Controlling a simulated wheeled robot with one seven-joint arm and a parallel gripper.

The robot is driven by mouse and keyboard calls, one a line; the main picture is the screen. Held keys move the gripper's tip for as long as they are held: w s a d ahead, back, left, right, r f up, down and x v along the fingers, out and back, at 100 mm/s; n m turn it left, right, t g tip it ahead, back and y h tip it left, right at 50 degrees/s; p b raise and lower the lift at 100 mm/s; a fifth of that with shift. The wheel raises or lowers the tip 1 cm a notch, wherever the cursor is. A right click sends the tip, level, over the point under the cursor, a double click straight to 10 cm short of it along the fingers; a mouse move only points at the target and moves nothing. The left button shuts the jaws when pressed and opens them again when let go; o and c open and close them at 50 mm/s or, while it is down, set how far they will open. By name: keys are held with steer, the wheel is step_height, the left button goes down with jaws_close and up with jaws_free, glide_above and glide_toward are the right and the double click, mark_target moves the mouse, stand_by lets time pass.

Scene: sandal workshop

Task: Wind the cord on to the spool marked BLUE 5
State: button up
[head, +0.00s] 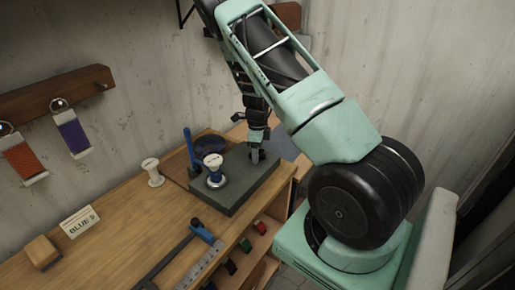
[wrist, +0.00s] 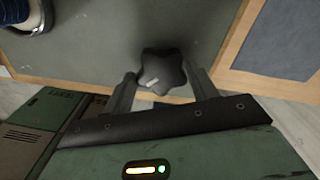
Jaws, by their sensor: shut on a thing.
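A card (head: 80,222) reading BLUE 5 stands on the bench at the left. A cream spool (head: 213,160) sits on a silver and blue mount on top of a grey-green block (head: 245,192); part of the mount (wrist: 25,15) shows in the wrist view's top left corner. A second cream spool (head: 152,172) stands on the bench beside the block. A dark blue round thing (head: 210,148), perhaps coiled cord, lies behind. My gripper (head: 257,150) is shut on a dark star-shaped knob (wrist: 163,72) at the block's right end, with one finger on each side.
A blue upright lever (head: 189,145) rises beside the mounted spool. Orange (head: 22,160) and purple (head: 73,134) wound pieces hang from a wall rack. A blue-ended clamp or bar tool (head: 205,235) and a wooden block (head: 41,252) lie on the bench. Middle bench is mostly clear.

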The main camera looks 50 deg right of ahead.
steer(key=m+p, duration=0.1)
steer(key=m, duration=0.4)
steer(key=shift+w+r+p, duration=0.1)
steer(key=shift+p, duration=0.3)
stand_by(0.4)
steer(key=o, duration=1)
step_height(320, 180, up, 17)
steer(key=b, duration=0.3)
steer(key=shift+r, duration=0.15)
